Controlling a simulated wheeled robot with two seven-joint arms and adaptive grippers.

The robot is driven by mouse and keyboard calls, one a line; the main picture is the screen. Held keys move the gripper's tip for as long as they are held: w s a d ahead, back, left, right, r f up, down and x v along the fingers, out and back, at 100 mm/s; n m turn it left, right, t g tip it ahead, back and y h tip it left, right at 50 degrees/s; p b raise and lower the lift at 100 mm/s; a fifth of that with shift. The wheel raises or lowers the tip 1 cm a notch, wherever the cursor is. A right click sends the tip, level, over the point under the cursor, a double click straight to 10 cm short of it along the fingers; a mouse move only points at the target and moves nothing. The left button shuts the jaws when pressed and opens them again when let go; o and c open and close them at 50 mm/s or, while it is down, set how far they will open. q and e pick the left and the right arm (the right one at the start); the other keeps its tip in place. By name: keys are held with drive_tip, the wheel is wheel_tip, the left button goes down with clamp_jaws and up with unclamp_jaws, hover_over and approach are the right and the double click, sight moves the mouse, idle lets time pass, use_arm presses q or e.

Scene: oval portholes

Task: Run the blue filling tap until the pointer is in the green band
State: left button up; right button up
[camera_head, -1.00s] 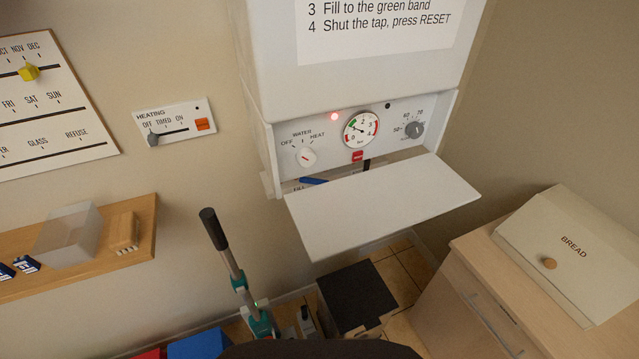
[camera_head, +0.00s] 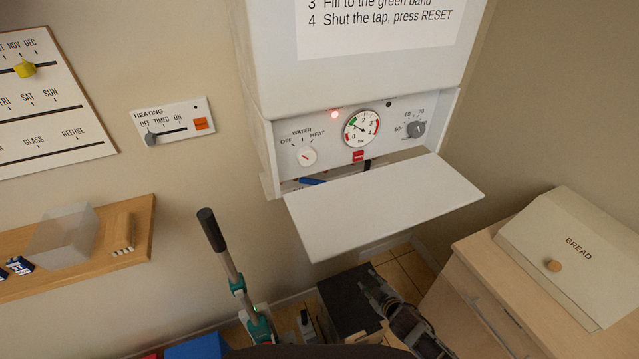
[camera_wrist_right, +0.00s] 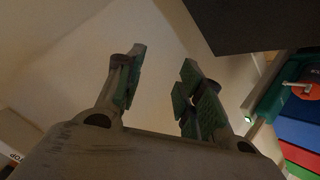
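The blue filling tap (camera_head: 313,181) shows as a short blue lever under the white boiler's panel, partly hidden by the lowered flap (camera_head: 385,208). The round pressure gauge (camera_head: 361,128) is on the panel, with a green band at its upper left and red at its sides; its pointer is too small to read exactly. My right gripper (camera_head: 370,284) is below the flap, well away from the tap. In the right wrist view its two fingers (camera_wrist_right: 163,75) are apart with nothing between them. My left gripper is not in view.
A black-handled pole (camera_head: 222,247) stands at lower left. A cabinet with a bread box (camera_head: 570,255) is at right, a wooden shelf (camera_head: 140,225) at left.

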drive_tip(key=a+r+n+t+y, duration=0.1)
drive_tip(key=a+r, duration=0.2)
drive_tip(key=r, duration=0.4)
drive_tip(key=w+a+r+n+t+y, duration=0.1)
drive_tip(key=a+r, duration=0.3)
drive_tip(key=r, duration=0.2)
drive_tip(key=a+r+n+t+y, duration=0.1)
drive_tip(key=a+r, duration=0.2)
drive_tip(key=r, duration=0.4)
drive_tip(key=n+t+y, duration=0.1)
drive_tip(key=n+t, duration=0.1)
approach(319, 182)
drive_tip(key=s+f, duration=0.1)
drive_tip(key=s, duration=0.2)
drive_tip(key=shift+w+d+f+n+t, duration=0.1)
drive_tip(key=shift+d+n+t, duration=0.1)
drive_tip(key=shift+d, duration=0.15)
drive_tip(key=shift+w+d+f+n+t, duration=0.1)
drive_tip(key=shift+w+d+n, duration=0.1)
drive_tip(key=shift+d, duration=0.1)
drive_tip(key=shift+w, duration=0.1)
drive_tip(key=shift+p+x, duration=1.2)
drive_tip(key=shift+x, duration=5.6)
drive_tip(key=shift+d+f, duration=0.1)
drive_tip(key=shift+f, duration=0.05)
clamp_jaws()
